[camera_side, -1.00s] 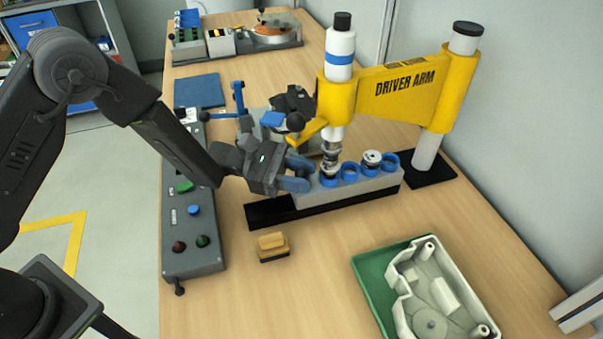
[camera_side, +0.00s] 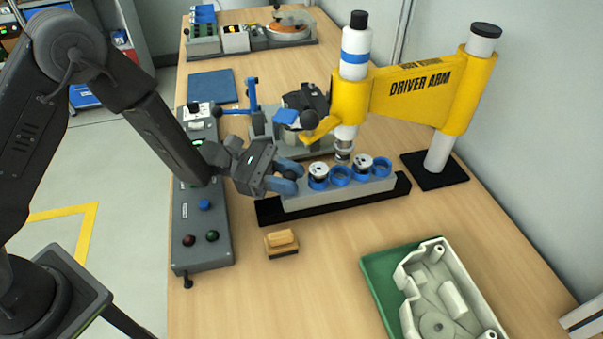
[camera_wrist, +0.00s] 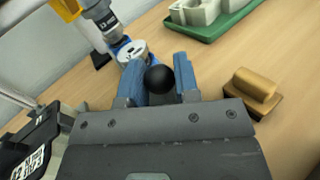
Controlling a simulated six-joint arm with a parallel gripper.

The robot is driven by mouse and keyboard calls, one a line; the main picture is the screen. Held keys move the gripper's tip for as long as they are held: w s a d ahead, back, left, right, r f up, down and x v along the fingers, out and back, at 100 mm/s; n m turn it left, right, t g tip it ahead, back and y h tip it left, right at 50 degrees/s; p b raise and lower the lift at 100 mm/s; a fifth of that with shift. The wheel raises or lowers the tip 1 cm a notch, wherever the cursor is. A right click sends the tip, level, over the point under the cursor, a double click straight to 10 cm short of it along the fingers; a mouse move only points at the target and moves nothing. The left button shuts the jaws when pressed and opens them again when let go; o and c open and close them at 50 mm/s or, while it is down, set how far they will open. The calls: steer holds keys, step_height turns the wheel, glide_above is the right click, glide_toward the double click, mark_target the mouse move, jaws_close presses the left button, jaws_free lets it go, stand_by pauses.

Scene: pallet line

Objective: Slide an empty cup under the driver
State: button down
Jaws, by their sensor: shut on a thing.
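My gripper (camera_side: 287,178) is shut on a black ball knob (camera_wrist: 159,79) at the left end of the grey slide (camera_side: 335,193); its blue fingers hide the knob in the side view. The slide carries blue cups in a row on a black rail (camera_side: 402,190). The first cup (camera_side: 318,183) and the third hold silver parts. The second cup (camera_side: 340,177) and the fourth cup (camera_side: 381,168) look empty. The driver (camera_side: 344,148) hangs just above the row by the second cup; exact alignment is hard to tell. The wrist view shows the first cup's silver top (camera_wrist: 132,50).
The yellow driver arm (camera_side: 400,92) spans behind the slide to a post. A button panel (camera_side: 205,230) stands at left. A wooden-topped block (camera_side: 281,243) and a green tray (camera_side: 380,270) with a pale casing (camera_side: 455,300) lie in front. Bare table separates them.

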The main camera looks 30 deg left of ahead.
steer(key=c, duration=0.9)
jaws_free()
steer(key=shift+o, duration=0.2)
steer(key=s+a, duration=0.2)
steer(key=a, duration=1.1)
steer(key=shift+s+a, duration=0.3)
steer(key=shift+s, duration=0.05)
steer(key=s+d+r+m+g+y, duration=0.3)
steer(key=s+r+m+g+y, duration=0.35)
steer(key=s+r+m, duration=0.35)
steer(key=s+a+r+m+t+y, duration=0.5)
steer(key=s+a+m+t+y, duration=0.3)
steer(key=y, duration=0.3)
steer(key=shift+s+a+r+t, duration=0.35)
steer(key=shift+s+r, duration=0.05)
steer(key=shift+s, duration=0.1)
